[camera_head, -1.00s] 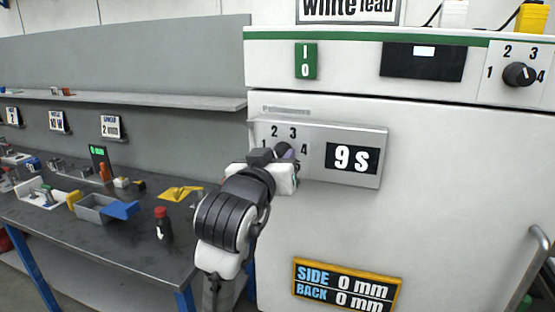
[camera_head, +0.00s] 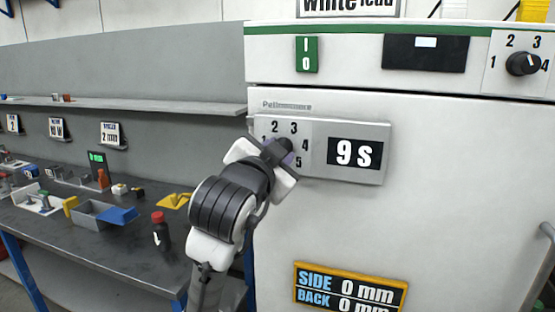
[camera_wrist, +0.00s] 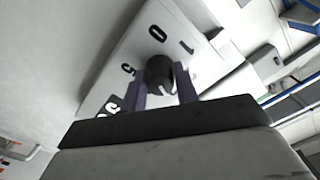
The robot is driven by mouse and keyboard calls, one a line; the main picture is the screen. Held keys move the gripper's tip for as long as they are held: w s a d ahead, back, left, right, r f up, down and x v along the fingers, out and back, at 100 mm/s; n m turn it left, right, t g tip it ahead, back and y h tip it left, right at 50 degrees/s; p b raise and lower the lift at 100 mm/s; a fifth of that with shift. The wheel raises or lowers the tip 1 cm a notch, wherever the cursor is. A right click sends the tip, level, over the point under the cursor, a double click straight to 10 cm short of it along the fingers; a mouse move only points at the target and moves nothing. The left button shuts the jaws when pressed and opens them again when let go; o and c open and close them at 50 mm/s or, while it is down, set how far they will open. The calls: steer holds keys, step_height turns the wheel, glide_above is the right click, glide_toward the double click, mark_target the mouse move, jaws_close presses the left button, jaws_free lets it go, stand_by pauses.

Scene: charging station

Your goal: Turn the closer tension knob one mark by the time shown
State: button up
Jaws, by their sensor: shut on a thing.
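A grey control plate (camera_head: 320,133) on the white cabinet carries a dial with figures around it and a black display (camera_head: 355,153) reading 9 S. In the head view my gripper (camera_head: 284,151) covers the knob, and figures 2, 3 and 5 stay readable around it. In the wrist view the dark round knob (camera_wrist: 159,70) sits between the two purple fingers of my gripper (camera_wrist: 163,90), which is shut on it. The figures 1, 0 and 5 show around it there. Where the knob points is hard to tell.
A SIDE/BACK 0 mm sign (camera_head: 350,288) hangs below. The workbench (camera_head: 105,245) at left holds a red-capped bottle (camera_head: 160,231) and trays.

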steer(key=shift+m, duration=0.6)
steer(key=o, duration=1)
steer(key=b+v, duration=0.4)
steer(key=v, duration=1)
steer(key=shift+w+r, duration=0.1)
